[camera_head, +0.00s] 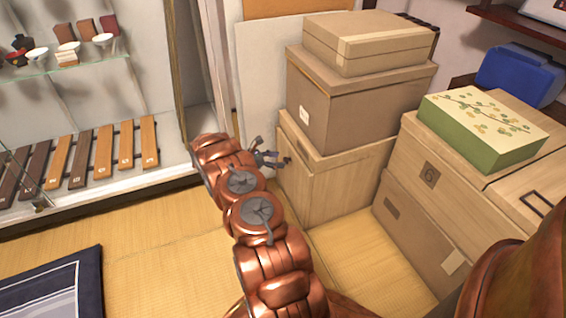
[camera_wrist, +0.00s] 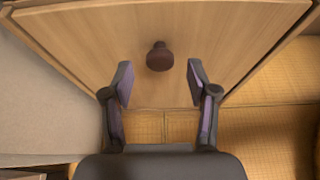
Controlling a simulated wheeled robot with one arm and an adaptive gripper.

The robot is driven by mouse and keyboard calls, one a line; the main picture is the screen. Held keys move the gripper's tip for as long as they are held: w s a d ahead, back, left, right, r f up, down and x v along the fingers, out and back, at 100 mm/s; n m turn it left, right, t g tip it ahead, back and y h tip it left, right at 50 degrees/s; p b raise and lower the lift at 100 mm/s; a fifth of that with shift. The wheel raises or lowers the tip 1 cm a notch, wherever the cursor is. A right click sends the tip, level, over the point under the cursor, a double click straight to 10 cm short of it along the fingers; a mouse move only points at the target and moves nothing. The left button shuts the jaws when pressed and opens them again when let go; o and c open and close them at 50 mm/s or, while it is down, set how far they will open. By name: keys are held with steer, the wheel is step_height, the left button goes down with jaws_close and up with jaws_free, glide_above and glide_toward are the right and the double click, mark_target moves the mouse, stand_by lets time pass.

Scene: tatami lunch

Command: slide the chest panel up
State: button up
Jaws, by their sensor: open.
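The chest panel (camera_wrist: 225,40) is a light wood board that fills the upper wrist view. A dark round knob (camera_wrist: 159,57) sticks out from it. My gripper (camera_wrist: 159,73) is open, with one finger on each side of the knob's line. The knob shows between and slightly beyond the fingertips, and neither finger touches it. In the head view my gripper (camera_head: 272,157) is beside the left face of the light wooden chest (camera_head: 340,180), low near the floor. The knob is not visible in that view.
Brown boxes (camera_head: 355,105) are stacked on the chest. More boxes (camera_head: 425,225) and a green patterned box (camera_head: 482,128) stand to the right. A glass display case (camera_head: 80,75) is at left. Tatami floor (camera_head: 160,255) is open in front, with a dark-bordered mat (camera_head: 90,285).

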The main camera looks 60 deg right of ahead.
mark_target(284, 160)
steer(key=shift+x, duration=1.55)
jaws_close()
